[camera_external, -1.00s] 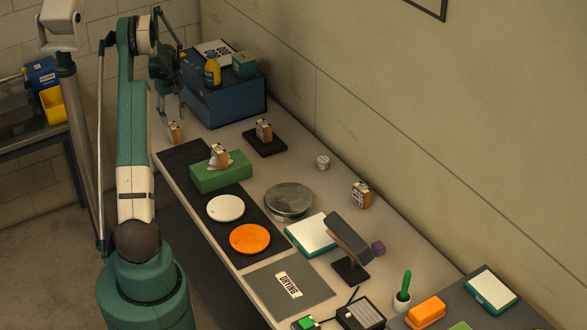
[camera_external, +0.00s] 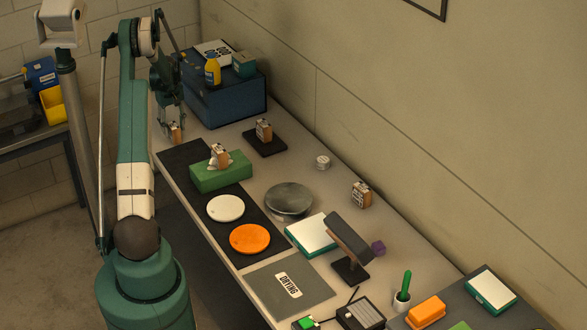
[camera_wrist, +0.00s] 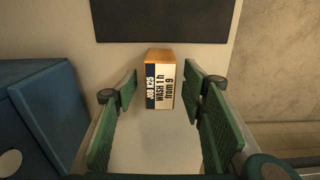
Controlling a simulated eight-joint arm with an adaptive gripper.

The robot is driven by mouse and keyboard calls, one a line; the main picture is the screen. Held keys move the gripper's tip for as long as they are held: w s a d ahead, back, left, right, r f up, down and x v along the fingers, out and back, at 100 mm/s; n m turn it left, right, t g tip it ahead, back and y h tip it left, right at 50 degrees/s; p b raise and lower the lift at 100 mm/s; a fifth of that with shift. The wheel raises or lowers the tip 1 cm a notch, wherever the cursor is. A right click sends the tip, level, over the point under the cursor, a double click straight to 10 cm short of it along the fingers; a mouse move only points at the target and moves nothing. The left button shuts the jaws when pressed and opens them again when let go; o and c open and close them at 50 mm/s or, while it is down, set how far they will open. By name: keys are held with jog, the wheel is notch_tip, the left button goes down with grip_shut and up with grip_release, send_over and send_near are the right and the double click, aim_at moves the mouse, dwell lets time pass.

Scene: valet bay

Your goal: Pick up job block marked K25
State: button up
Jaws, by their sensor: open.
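The job block marked K25 (camera_wrist: 160,92) is a small wooden block with a white label reading "JOB K25, WASH 1 h from 9". In the wrist view it stands ahead, between the green fingers of my gripper (camera_wrist: 160,85). The fingers are apart, and a gap shows on each side of the block. In the external view a small block (camera_external: 176,133) stands at the table's far left end. My gripper (camera_external: 169,124) is open right by it, pointing down and partly overlapping it.
A blue box (camera_external: 232,100) stands close behind the gripper. Other labelled blocks are on a black pad (camera_external: 272,146), on a green block (camera_external: 222,178) and on the bare table (camera_external: 361,194). A dark mat (camera_external: 187,157) begins near the gripper.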

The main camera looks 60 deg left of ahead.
jog(key=shift+f, duration=0.2)
jog(key=shift+c, duration=0.5)
jog(key=c, duration=0.9)
